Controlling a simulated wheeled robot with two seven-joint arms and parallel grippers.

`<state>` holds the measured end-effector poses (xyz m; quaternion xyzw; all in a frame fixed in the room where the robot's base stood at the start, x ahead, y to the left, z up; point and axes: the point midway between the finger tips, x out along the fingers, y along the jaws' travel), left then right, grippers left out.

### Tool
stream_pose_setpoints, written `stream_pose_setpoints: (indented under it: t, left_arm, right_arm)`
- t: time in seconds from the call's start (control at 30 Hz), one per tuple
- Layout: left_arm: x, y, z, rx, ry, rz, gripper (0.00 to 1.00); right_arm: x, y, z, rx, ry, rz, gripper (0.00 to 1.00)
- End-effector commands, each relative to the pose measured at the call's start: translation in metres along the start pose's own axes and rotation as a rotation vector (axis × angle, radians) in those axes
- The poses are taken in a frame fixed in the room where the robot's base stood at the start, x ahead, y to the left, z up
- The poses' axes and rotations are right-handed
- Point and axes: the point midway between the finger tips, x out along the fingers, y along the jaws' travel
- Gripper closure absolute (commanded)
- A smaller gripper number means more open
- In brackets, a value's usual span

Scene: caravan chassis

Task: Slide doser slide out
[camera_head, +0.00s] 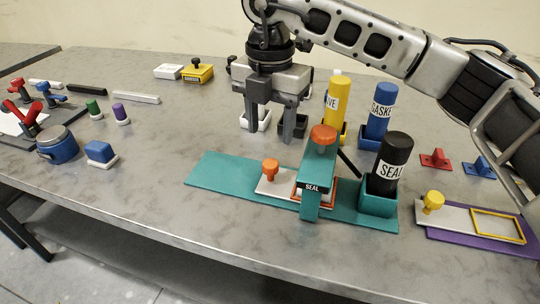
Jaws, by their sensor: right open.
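The doser has a long teal base (225,172) and a teal bridge (311,203) labelled SEAL, with an orange knob (323,136) on top. A pale slide (268,187) with its own orange knob (270,168) lies on the base and runs under the bridge. The part under the bridge is hidden; an orange frame edge shows beside the bridge. My right gripper (270,136) is open and empty, pointing down, behind the doser and above the slide knob in the picture, apart from it. My left gripper is out of view.
A black SEAL bottle (395,155) stands in a teal holder at the base's right end. Blue (378,110) and yellow (338,98) bottles stand behind. A purple plate (480,242) with a yellow-knobbed slide lies right. Stamps and blocks lie left. The table front-left is clear.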

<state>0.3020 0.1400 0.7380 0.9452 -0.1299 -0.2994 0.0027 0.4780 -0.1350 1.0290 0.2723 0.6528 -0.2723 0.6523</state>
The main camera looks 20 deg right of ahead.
Motion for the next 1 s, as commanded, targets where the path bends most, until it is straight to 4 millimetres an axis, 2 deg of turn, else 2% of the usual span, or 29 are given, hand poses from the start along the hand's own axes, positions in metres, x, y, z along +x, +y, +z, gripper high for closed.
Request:
stream_pose_setpoints:
  t: [0.03, 0.2, 0.4, 0.8, 0.87, 1.0]
  left_arm:
    - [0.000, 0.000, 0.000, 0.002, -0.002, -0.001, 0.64]
    - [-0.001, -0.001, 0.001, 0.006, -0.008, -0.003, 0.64]
    - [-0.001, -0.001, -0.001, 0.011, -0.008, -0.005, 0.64]
    - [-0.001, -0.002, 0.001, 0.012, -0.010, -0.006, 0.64]
    - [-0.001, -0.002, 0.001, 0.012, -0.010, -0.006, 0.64]
    - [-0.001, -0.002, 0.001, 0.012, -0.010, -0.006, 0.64]
  right_arm:
    - [0.012, -0.001, 0.000, 0.001, 0.002, -0.004, 0.50]
    - [0.045, -0.001, 0.000, 0.001, 0.001, -0.004, 0.50]
    - [0.070, 0.000, 0.000, 0.001, 0.001, -0.002, 0.50]
    - [0.078, 0.000, 0.000, 0.001, -0.001, 0.001, 0.50]
    - [0.078, 0.000, 0.000, 0.001, -0.001, 0.001, 0.64]
    - [0.078, 0.000, 0.000, 0.001, -0.001, 0.000, 1.00]
